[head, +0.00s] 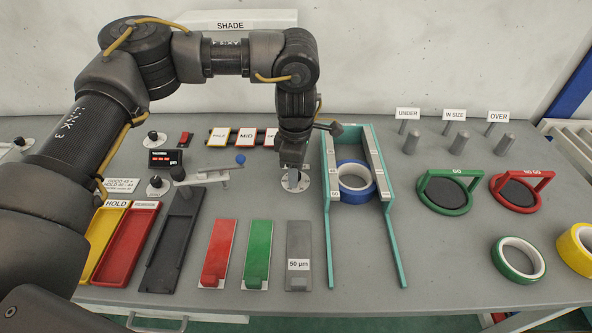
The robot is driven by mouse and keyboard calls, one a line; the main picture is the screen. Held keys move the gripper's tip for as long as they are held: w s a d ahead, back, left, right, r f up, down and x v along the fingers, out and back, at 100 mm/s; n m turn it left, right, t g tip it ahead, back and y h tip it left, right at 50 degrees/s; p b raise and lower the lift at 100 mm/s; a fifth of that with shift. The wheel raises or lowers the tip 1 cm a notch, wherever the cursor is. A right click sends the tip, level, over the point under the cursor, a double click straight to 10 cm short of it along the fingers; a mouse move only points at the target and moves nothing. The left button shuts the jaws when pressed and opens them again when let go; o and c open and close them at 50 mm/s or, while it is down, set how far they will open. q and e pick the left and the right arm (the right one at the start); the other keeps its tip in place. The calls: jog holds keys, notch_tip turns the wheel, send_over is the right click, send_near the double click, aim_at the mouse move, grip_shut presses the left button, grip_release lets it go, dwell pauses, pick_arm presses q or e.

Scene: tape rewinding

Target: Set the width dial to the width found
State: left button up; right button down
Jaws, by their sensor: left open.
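A round white dial plate (296,185) lies on the table left of the teal width gauge; its markings are too small to read. My left gripper (292,167) points down right over this dial and hides its middle, so I cannot tell whether the fingers touch a knob. The gripper is open. A blue tape roll (374,192) with a white core lies between the two rails of the teal width gauge (391,225). My right gripper is not in view.
Red (220,245), green (258,245) and grey "50 µm" (299,245) plates lie in front. Green (446,205) and red (520,208) ring gauges stand right, with green (503,262) and yellow (580,265) tape rolls nearby. HOLD (105,235) and red (128,240) trays are left.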

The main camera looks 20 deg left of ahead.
pick_arm(q)
notch_tip(320, 180, up, 10)
dwell(0.4)
